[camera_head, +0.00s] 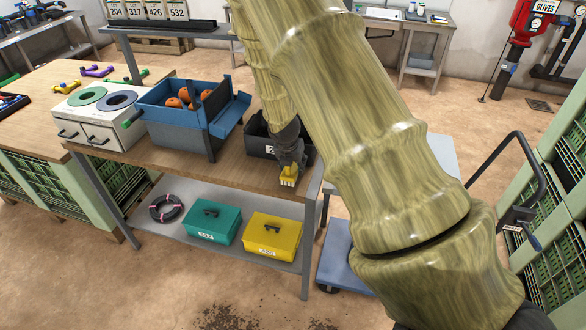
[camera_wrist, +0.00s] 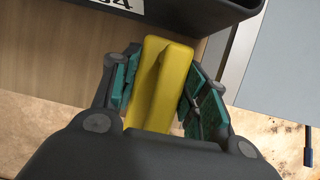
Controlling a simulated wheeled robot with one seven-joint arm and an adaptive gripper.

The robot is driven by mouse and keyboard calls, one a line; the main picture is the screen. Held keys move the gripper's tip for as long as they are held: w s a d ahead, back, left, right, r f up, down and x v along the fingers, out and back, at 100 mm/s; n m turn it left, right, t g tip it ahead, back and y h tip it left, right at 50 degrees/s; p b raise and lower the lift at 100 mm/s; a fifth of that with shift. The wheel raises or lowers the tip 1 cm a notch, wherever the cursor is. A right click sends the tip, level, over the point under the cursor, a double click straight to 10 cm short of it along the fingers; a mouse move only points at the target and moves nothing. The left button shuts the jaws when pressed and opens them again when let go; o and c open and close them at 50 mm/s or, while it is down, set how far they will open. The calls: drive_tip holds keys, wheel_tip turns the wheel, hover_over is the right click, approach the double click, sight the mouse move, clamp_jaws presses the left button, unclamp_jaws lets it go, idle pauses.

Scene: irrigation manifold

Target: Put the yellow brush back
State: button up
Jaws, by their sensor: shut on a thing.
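The yellow brush (camera_head: 289,176) is held in my gripper (camera_head: 289,165) near the right end of the wooden bench. In the wrist view, the yellow brush (camera_wrist: 160,85) sits between the two teal-padded fingers of my gripper (camera_wrist: 160,92), which are shut on it. In the head view its pale bristle end points down, close above the bench top; I cannot tell whether it touches. A black bin (camera_head: 262,143) with a white label stands just behind my gripper, partly hidden by it. The bin's dark rim (camera_wrist: 196,20) also shows at the top of the wrist view.
A blue box with orange objects (camera_head: 190,120) and a white two-lidded unit (camera_head: 95,115) stand left on the bench. The lower shelf holds a teal case (camera_head: 212,224), a yellow case (camera_head: 272,237) and a black coil (camera_head: 166,208). A blue cart (camera_head: 335,245) stands right of the bench.

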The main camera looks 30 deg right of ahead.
drive_tip(key=shift+f+p, duration=0.5)
drive_tip(key=shift+f, duration=0.85)
drive_tip(key=o, duration=1.1)
drive_tip(key=shift+f, duration=0.1)
drive_tip(key=shift+b+v, duration=1.75)
drive_tip(key=shift+v, duration=4.35)
drive_tip(key=shift+w, duration=0.1)
